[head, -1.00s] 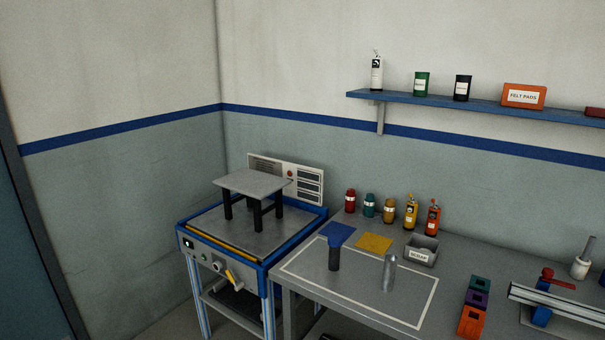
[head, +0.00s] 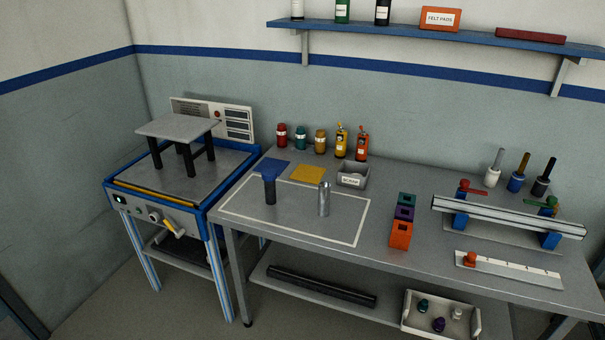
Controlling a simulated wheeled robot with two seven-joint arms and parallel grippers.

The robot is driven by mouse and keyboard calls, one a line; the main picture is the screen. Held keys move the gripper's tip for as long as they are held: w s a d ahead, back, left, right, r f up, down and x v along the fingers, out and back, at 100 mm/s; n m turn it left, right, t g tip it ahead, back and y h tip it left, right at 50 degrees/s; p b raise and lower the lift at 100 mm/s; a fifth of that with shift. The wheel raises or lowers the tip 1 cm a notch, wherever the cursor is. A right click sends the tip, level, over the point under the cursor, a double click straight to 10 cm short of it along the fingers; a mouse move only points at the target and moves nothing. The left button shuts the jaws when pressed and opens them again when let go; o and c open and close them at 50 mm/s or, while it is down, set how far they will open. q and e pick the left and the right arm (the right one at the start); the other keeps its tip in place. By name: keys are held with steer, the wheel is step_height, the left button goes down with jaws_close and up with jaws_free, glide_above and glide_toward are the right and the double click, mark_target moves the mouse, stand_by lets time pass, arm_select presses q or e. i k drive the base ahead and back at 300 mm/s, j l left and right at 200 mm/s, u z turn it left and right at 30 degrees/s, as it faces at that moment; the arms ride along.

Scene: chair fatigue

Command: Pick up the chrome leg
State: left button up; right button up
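The chrome leg (head: 324,199) is a short silver cylinder. It stands upright on the grey workbench (head: 300,226), inside a white outlined rectangle. A dark leg (head: 270,191) stands upright to its left, in front of a blue square. Neither of my grippers shows in the head view, so nothing of mine is seen near the leg.
Behind the legs are a yellow square (head: 307,174), a small labelled bin (head: 352,175) and several bottles. Coloured blocks (head: 401,234) and a rail fixture (head: 505,216) stand to the right. A blue-framed machine (head: 185,190) holding a small stool (head: 178,129) is at left.

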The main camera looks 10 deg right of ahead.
mark_target(324, 187)
steer(key=i+j+z, duration=0.1)
steer(key=z, duration=1.05)
steer(key=i+j+z, duration=0.15)
steer(key=j+z, duration=0.2)
steer(key=i+j+z, duration=0.1)
steer(key=j+z, duration=0.2)
steer(key=j, duration=0.3)
steer(key=j+z, duration=0.35)
steer(key=j, duration=0.15)
steer(key=j+z, duration=0.1)
steer(key=j, duration=1.35)
